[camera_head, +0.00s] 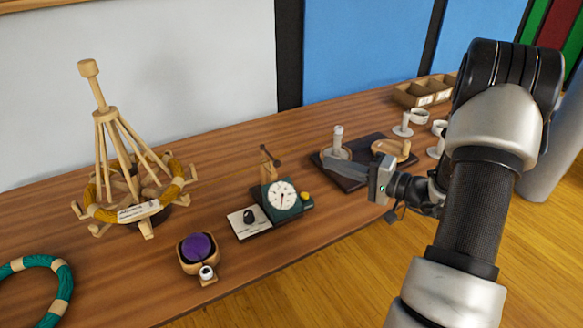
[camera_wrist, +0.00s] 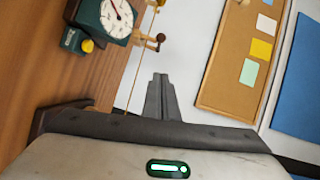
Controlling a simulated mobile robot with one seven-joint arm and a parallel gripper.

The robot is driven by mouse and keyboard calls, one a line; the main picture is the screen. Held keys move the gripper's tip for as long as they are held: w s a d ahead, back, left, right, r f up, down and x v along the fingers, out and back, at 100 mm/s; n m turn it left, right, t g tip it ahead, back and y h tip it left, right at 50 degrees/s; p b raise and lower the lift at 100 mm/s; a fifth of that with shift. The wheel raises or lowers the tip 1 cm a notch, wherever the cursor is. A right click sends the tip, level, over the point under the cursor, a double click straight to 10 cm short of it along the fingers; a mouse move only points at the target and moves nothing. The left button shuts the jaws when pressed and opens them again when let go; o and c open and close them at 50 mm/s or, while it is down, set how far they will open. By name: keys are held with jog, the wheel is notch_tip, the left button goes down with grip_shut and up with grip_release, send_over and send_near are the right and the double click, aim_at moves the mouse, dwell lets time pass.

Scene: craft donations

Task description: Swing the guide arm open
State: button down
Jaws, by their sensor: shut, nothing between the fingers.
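A yarn counter (camera_head: 287,198) with a white dial sits mid-table. A small wooden arm with a dark knob (camera_head: 270,158) stands at its back; it looks like the guide arm, but I cannot be sure. The knobbed arm also shows in the wrist view (camera_wrist: 150,40), beyond and left of my fingertips. My gripper (camera_head: 330,164) is shut and empty. In the head view it points left over a dark base (camera_head: 345,182) bearing a pale upright post (camera_head: 338,136) and a wooden handle. In the wrist view my fingers (camera_wrist: 160,80) are together, apart from the counter.
A wooden yarn swift (camera_head: 104,130) with mustard yarn (camera_head: 98,212) stands left. A thin strand runs from it toward the counter. A bowl with a purple ball (camera_head: 198,247) and a teal ring (camera_head: 58,290) lie near the front. White cups (camera_head: 403,128) and a divided box (camera_head: 408,100) stand right.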

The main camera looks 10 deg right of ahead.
send_near(270, 155)
jog(key=shift+w+a+f+h+b, duration=0.1)
jog(key=shift+w+a+h+b, duration=0.1)
jog(key=shift+w+a, duration=0.3)
jog(key=shift+w+a+h+b, duration=0.15)
jog(key=shift+w+a, duration=0.1)
jog(key=shift+w, duration=0.5)
jog(key=shift+a, duration=0.2)
